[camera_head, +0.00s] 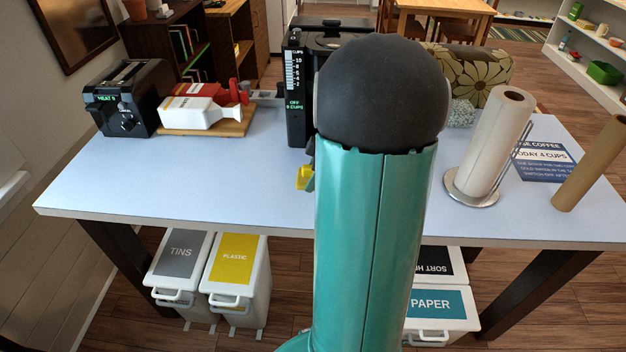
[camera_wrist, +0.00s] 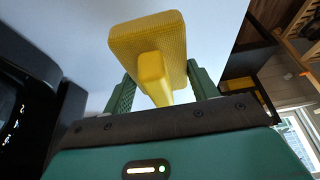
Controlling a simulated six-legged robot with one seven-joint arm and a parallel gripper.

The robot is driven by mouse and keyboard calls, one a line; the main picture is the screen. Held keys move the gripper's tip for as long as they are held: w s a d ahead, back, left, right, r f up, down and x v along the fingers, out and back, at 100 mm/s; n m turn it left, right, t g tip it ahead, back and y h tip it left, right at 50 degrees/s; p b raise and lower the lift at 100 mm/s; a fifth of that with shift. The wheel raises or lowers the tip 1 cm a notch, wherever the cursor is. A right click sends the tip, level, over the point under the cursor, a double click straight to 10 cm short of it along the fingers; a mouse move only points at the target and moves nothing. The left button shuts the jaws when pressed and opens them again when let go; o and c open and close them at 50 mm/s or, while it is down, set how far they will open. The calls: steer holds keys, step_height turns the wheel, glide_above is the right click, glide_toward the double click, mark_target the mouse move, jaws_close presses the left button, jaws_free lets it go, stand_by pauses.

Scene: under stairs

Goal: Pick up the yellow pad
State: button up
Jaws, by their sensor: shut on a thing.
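The yellow pad (camera_wrist: 150,35) is a textured block with a narrower yellow grip on it. In the wrist view, that grip lies between the two green fingers of my gripper (camera_wrist: 158,80), which is shut on it. In the head view, a small part of the yellow pad (camera_head: 304,178) shows just left of my arm, over the pale table. My arm hides the rest of the pad and most of my gripper. I cannot tell whether the pad touches the tabletop.
A black coffee maker (camera_head: 297,95) stands close behind the pad. A paper roll (camera_head: 495,140) stands at right. Bins (camera_head: 240,265) are below. The table's front left is clear.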

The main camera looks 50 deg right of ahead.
steer(key=s+a+r, duration=0.4)
steer(key=s+r, duration=0.5)
steer(key=s, duration=0.4)
steer(key=shift+a+r, duration=0.25)
steer(key=shift+a, duration=0.15)
steer(key=o, duration=0.3)
steer(key=shift+c, duration=1.1)
